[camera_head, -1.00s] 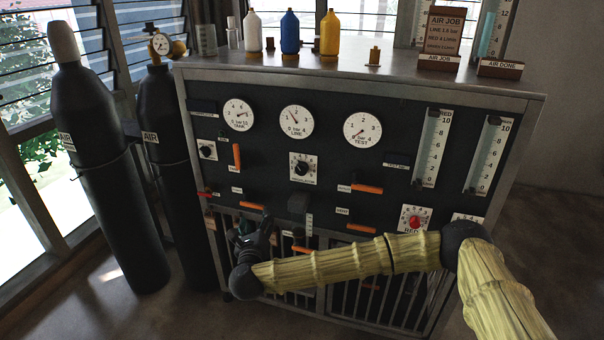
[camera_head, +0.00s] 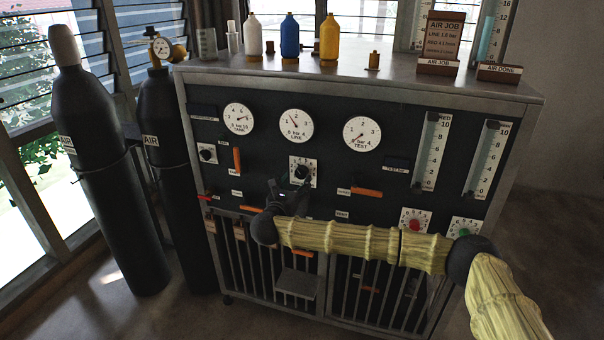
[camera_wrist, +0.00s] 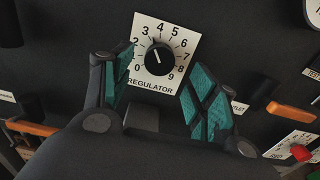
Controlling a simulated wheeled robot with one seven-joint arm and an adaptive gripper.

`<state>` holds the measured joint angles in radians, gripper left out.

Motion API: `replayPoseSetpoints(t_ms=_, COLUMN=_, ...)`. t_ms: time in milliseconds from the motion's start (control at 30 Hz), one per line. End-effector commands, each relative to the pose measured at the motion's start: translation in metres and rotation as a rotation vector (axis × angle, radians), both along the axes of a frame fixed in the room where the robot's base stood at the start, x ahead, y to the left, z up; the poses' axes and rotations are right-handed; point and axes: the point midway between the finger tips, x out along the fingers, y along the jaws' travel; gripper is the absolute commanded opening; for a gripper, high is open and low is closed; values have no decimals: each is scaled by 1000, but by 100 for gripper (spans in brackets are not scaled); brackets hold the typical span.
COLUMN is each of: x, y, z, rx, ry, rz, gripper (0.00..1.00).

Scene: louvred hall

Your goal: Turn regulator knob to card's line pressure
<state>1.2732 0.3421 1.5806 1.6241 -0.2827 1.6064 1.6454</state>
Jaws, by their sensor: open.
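The black regulator knob (camera_wrist: 159,60) sits on a white dial plate (camera_wrist: 180,36) numbered 0 to 9 in the wrist view. Its white mark points up and slightly left, around 3 to 4. The head view shows the knob (camera_head: 302,172) partly behind my gripper (camera_head: 288,193). My gripper (camera_wrist: 160,95) is open, one teal-padded finger on each lower side of the knob, with no clear contact. The LINE gauge (camera_head: 296,125) needle points up-left, between 1 and 2. The AIR JOB card (camera_head: 442,40) has a LINE pressure in bar, its digits too small to read surely.
TANK (camera_head: 239,118) and TEST (camera_head: 361,134) gauges flank the LINE gauge. Orange lever handles, including one (camera_head: 367,192) right of the knob, stick out. Red (camera_head: 414,225) and green (camera_head: 464,230) knobs are lower right. Bottles stand on top; two dark cylinders (camera_head: 105,185) stand left.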

Motion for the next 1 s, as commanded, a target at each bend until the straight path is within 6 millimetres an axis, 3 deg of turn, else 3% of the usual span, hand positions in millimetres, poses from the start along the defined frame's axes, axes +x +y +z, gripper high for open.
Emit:
replayPoseSetpoints(t_ms=400, x=42, y=-14, z=1, rx=0, ry=1, rz=-1, gripper=59)
replayPoseSetpoints(t_ms=1000, x=49, y=-16, z=0, rx=0, ry=0, rz=1, gripper=59)
